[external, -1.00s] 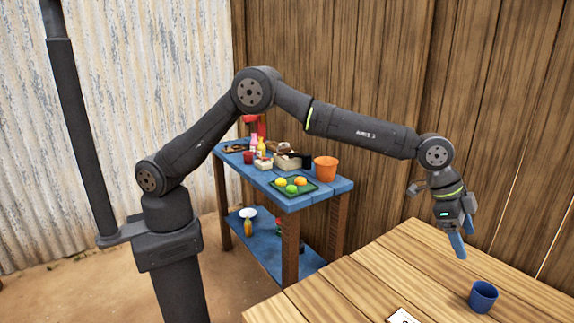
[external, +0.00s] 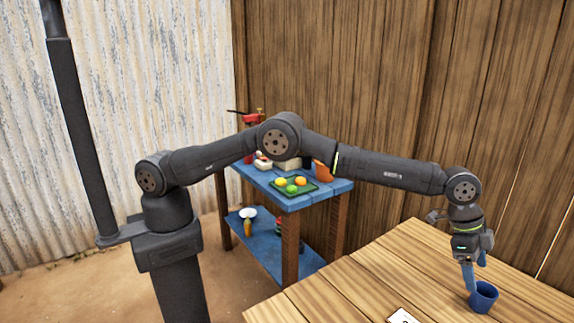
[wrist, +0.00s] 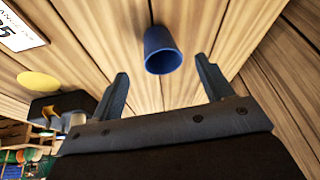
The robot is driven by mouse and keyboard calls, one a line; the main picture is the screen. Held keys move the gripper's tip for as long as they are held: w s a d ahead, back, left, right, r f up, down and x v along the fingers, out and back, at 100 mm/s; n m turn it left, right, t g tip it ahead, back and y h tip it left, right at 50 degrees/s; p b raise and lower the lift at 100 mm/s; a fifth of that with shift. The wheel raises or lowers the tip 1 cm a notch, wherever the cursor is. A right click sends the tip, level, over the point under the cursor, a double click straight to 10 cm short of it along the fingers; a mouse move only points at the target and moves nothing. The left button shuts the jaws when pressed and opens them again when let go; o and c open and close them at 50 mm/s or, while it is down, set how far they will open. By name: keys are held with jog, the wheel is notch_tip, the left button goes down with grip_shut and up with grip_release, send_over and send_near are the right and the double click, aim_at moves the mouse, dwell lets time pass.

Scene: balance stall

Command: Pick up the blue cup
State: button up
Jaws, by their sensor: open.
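The blue cup (external: 485,297) stands on the wooden table at the lower right of the external view. It also shows in the wrist view (wrist: 161,50), at the top middle, ahead of the fingertips. My gripper (external: 474,277) points down just above the cup's rim, with one blue finger overlapping the cup's left side in the external view. In the wrist view my gripper (wrist: 161,80) is open, its two fingers apart and empty, with the cup lying between their lines but beyond the tips. I cannot tell whether a finger touches the cup.
The wooden table (external: 350,285) is mostly bare around the cup. A white printed card (external: 403,316) lies near its front edge and shows in the wrist view (wrist: 18,27). A blue shelf stand (external: 335,187) with fruit on a tray is behind. A plank wall rises behind the table.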

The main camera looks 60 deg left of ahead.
aim_at(478, 287)
jog(key=shift+x, duration=3)
jog(key=shift+a, duration=0.15)
jog(key=c, duration=1)
